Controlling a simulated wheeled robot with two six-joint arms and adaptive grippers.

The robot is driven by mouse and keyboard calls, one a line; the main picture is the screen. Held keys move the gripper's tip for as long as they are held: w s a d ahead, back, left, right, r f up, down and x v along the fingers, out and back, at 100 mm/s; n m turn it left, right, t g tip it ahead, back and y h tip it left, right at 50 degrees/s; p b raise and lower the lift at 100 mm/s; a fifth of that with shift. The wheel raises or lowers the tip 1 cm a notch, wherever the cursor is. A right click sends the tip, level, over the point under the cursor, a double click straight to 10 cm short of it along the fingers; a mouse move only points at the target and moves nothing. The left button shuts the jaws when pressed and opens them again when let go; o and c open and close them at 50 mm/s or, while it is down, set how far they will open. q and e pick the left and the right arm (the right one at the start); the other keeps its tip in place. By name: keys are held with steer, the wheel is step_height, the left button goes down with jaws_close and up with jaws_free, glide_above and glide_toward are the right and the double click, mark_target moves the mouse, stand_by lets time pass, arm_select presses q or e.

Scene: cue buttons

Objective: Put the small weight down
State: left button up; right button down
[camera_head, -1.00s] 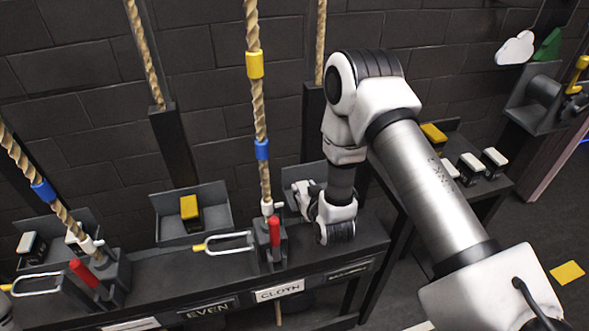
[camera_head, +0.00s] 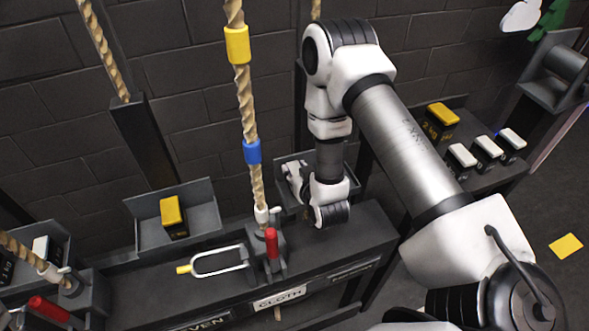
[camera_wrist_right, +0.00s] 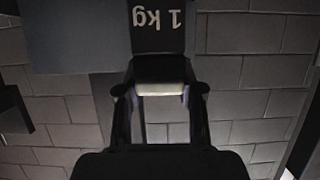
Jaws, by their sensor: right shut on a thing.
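My right gripper (camera_head: 298,186) is shut on a small weight (camera_wrist_right: 158,28). In the right wrist view the weight shows a black face marked "1 kg", upside down, with a white top (camera_wrist_right: 160,88) between the fingers. In the head view my right wrist hides most or all of this weight. The gripper is low at a dark tray (camera_head: 283,163) on the rack's right part, right of the rope. I cannot tell whether the weight touches the tray. My left gripper is not clearly in view.
A yellow-topped weight (camera_head: 173,216) sits in another tray (camera_head: 205,212). A rope (camera_head: 246,110) with a red lever (camera_head: 271,243) stands left of my gripper. Several white-topped weights (camera_head: 487,147) and a yellow-topped "2 kg" weight (camera_head: 440,121) stand on the right shelf (camera_head: 500,175).

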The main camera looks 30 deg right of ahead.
steer(key=shift+s, duration=0.1)
steer(key=shift+f, duration=0.25)
steer(key=shift+s+f+b, duration=0.1)
steer(key=shift+f+b, duration=0.05)
steer(key=shift+b, duration=0.25)
